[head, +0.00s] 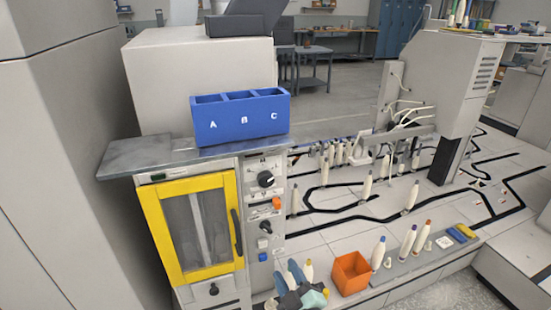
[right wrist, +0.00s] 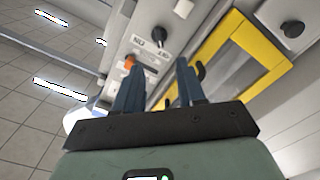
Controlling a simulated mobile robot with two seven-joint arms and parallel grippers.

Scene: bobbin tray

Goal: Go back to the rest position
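My right gripper (head: 287,270) shows at the bottom of the head view, in front of the machine's control panel (head: 262,215). In the right wrist view its two dark fingers (right wrist: 158,68) stand apart with nothing between them. They point towards the panel with its black knob and orange button. My left gripper is not in view. A blue tray (head: 228,128) with compartments marked A, B and C stands on the grey metal top (head: 130,157) of the machine. The inside bottoms of its compartments are hidden.
A yellow-framed door (head: 160,240) with a dark handle is closed left of the panel. An orange open box (head: 345,286) stands right of my right gripper. Several bobbins, one blue-tipped (head: 378,253), stand on the low platform to the right. Black lines mark the pale surface behind.

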